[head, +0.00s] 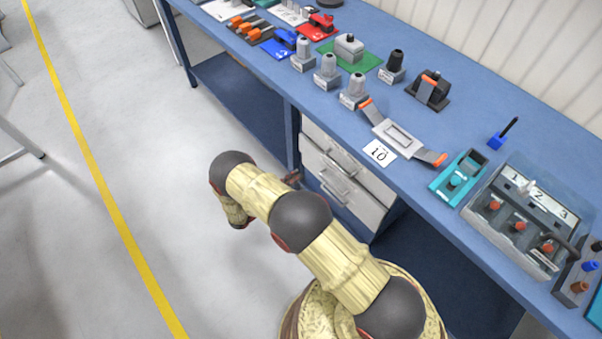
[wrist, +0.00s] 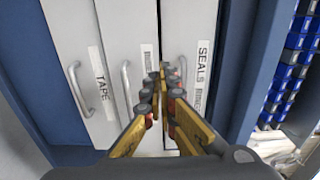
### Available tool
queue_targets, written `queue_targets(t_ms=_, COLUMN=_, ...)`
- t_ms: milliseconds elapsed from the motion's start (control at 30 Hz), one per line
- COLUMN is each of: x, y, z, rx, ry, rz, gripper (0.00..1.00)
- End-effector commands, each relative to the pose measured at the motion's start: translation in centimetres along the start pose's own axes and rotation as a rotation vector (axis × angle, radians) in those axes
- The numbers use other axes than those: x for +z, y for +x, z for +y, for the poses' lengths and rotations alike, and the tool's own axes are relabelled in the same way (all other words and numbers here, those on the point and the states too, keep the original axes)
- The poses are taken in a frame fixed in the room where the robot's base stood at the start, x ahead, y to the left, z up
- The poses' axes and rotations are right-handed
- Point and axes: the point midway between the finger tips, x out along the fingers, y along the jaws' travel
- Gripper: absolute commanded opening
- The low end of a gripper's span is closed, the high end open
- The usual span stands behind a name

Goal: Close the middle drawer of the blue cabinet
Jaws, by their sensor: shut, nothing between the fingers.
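The blue cabinet (head: 381,228) is under the blue workbench, with pale drawer fronts and bar handles. In the wrist view the fronts appear side by side: the TAPE drawer (wrist: 62,35) at left, the middle drawer (wrist: 122,35) between, the SEALS drawer (wrist: 186,25) at right. The middle drawer's label is partly hidden by my fingers. All fronts look nearly flush; I cannot tell whether a small gap remains. My gripper (wrist: 165,72) is shut and empty, its tips in front of the line between the middle and SEALS fronts. Contact cannot be made out.
The workbench top (head: 465,118) above the cabinet holds several tools, fixtures and a "10" card (head: 380,153). Blue bins (wrist: 290,70) show at right in the wrist view.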

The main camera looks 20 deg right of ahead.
Motion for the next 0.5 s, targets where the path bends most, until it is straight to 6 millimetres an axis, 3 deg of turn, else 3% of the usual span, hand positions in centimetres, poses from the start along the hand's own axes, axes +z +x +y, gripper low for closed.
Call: queue_targets(t_ms=500, x=-0.1, y=9.8, z=0.1, rx=0.000, ry=0.001, rz=0.003, gripper=0.00)
